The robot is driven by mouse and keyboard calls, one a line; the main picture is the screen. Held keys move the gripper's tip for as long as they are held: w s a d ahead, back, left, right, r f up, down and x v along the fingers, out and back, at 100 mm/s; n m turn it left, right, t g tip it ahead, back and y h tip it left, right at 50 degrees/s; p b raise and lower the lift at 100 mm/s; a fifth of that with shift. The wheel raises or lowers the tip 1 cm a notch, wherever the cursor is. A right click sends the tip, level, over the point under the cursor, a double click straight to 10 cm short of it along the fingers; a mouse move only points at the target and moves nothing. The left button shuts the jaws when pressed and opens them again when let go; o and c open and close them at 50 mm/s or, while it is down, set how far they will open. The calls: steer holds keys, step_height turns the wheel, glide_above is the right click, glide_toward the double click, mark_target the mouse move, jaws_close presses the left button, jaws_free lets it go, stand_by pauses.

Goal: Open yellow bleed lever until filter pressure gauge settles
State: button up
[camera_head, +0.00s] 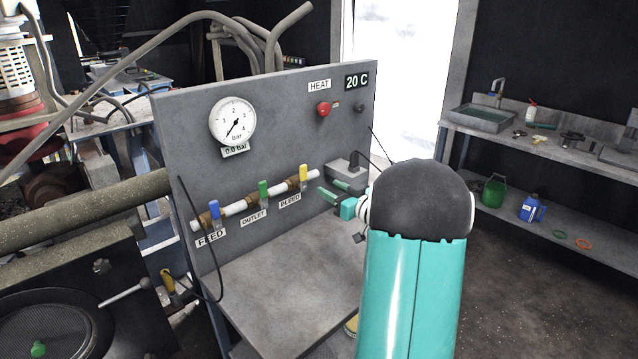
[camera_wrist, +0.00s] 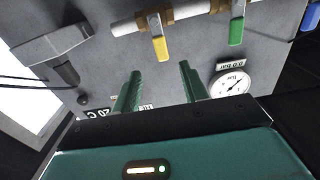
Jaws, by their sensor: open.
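The yellow bleed lever (camera_head: 303,174) stands upright, crosswise to the white pipe, above the BLEED label (camera_head: 290,200). It also shows in the wrist view (camera_wrist: 160,47), just beyond my gripper's fingertips (camera_wrist: 159,69). My gripper (camera_head: 328,190) is open in front of the panel, to the lower right of the lever, with its two green fingers apart and nothing between them. The gap to the lever is hard to judge. The round pressure gauge (camera_head: 232,121) has its needle at the low end, and its display (camera_head: 235,151) reads 0.0 bar.
A green outlet lever (camera_head: 263,191) and a blue feed lever (camera_head: 214,210) are on the same pipe to the left. A grey box (camera_head: 346,173) with a cable is right of the bleed lever. A red knob (camera_head: 323,109) is above. The grey shelf (camera_head: 290,290) below is bare.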

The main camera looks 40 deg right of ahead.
steer(key=s, duration=0.4)
stand_by(0.4)
steer(key=w+a+r+m+g+h, duration=0.1)
steer(key=a+r+g+h, duration=0.2)
steer(key=a, duration=0.5)
steer(key=w+a+r+m+g+h, duration=0.1)
steer(key=a+r+m+h, duration=0.15)
steer(key=a+r, duration=0.4)
steer(key=s+a+f+n+g+y, duration=0.1)
steer(key=s+a+f+g, duration=0.3)
steer(key=s+a, duration=0.7)
steer(key=s+a+f+n+g+y, duration=0.2)
steer(key=s+a+f+g+y, duration=0.2)
steer(key=s+a, duration=0.6)
steer(key=a, duration=0.4)
steer(key=shift+s+a, duration=0.35)
steer(key=shift+s, duration=0.05)
steer(key=shift+o, duration=0.5)
